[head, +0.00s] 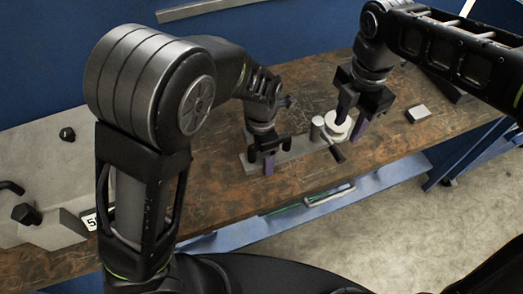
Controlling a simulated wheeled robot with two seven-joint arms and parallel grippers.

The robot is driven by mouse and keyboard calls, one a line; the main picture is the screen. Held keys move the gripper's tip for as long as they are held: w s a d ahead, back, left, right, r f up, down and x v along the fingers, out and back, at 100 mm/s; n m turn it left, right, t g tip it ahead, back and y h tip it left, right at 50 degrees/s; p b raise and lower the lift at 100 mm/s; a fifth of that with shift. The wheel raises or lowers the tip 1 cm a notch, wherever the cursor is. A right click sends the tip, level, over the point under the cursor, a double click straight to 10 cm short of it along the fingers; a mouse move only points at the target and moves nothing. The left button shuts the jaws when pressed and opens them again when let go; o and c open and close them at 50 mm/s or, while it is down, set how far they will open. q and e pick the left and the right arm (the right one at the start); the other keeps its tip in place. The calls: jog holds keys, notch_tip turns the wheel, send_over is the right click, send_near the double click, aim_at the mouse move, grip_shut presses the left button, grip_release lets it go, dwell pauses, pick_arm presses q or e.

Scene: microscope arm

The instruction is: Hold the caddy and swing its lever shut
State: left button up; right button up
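The caddy appears as a grey flat bar (299,149) on the brown bench, with a pale round part (337,122) and a small upright post at its right end. A dark lever (338,153) sticks out at the front of that end. My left gripper (268,163) points down at the bar's left part; its finger hides some of the bar, and I cannot tell whether it grips.
A small pale block (418,113) lies on the bench to the right. A grey stepped fixture (40,170) with dark knobs fills the left. A blue shelf (330,200) runs below the bench's front edge. The bench (215,205) is bare in front of the caddy.

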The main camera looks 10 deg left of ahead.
pick_arm(q)
grip_shut()
dwell(0.7)
pick_arm(e)
jog(key=shift+d, duration=0.1)
jog(key=shift+c, duration=0.8)
jog(key=shift+w+d+f+m, duration=0.15)
jog(key=shift+d+f+m, duration=0.05)
jog(key=shift+d, duration=0.2)
jog(key=shift+w+d+f+m, duration=0.1)
jog(key=shift+d+f+m, duration=0.1)
jog(key=shift+d, duration=0.15)
jog(key=shift+c, duration=1.4)
jog(key=shift+m+g+y, duration=0.3)
jog(key=shift+g+y, duration=0.1)
jog(key=shift+y, duration=0.1)
jog(key=shift+c, duration=0.8)
jog(key=shift+s+a+r+g+y, duration=0.3)
jog(key=shift+a+r+y, duration=0.1)
jog(key=shift+a, duration=0.2)
jog(key=shift+s+a+r+g+y, duration=0.15)
jog(key=shift+s+a+r+y, duration=0.2)
jog(key=shift+a, duration=0.2)
jog(key=shift+s+a+r+g+y, duration=0.3)
jog(key=shift+a+y, duration=0.15)
jog(key=shift+a, duration=0.15)
grip_shut()
